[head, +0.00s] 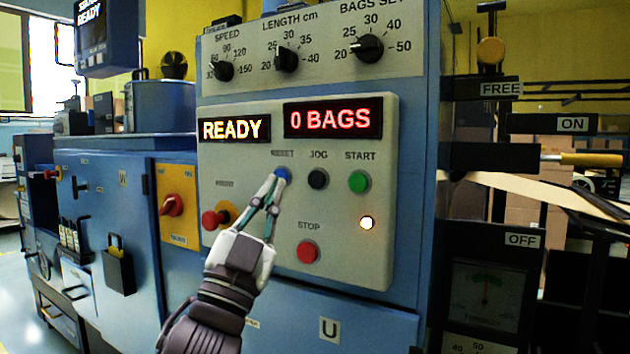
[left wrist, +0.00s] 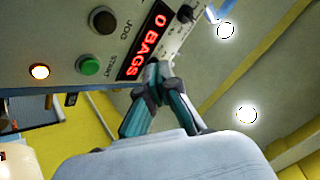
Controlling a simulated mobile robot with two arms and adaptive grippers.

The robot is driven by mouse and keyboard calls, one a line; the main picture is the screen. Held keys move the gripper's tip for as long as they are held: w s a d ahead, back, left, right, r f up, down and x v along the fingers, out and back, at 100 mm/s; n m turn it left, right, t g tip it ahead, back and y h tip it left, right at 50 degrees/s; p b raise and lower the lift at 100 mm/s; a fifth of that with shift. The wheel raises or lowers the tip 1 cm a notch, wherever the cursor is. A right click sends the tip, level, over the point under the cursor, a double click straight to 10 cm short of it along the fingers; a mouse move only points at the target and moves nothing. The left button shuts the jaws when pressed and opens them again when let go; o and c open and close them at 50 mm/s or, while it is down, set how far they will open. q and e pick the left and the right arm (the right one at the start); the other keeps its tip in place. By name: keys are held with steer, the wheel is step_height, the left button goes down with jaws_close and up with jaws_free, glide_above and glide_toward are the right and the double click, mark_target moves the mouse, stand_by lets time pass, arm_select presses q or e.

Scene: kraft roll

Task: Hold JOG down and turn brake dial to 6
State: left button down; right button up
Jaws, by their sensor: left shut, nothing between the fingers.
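The black JOG button (head: 318,179) sits on the grey control panel (head: 340,235), between the blue RESET button (head: 283,174) and the green START button (head: 358,181). My left gripper (head: 275,178) is shut and empty, its tips overlapping the edge of RESET, left of JOG; touch cannot be judged. In the left wrist view, JOG (left wrist: 103,20) is at the upper left and the shut fingertips (left wrist: 160,72) are apart from it in the picture. No dial labelled as brake is readable. My right gripper is in neither view.
A red STOP button (head: 308,251) and a lit white lamp (head: 367,223) are below. A red mushroom knob (head: 212,220) is left of my gripper. Displays read READY (head: 231,130) and 0 BAGS (head: 332,119). Three dials top the cabinet. A gauge (head: 486,302) is lower right.

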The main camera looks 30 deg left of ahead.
mark_target(317, 180)
arm_select(q)
steer(key=shift+w, duration=4.1)
steer(key=shift+w, duration=0.15)
steer(key=shift+w, duration=0.25)
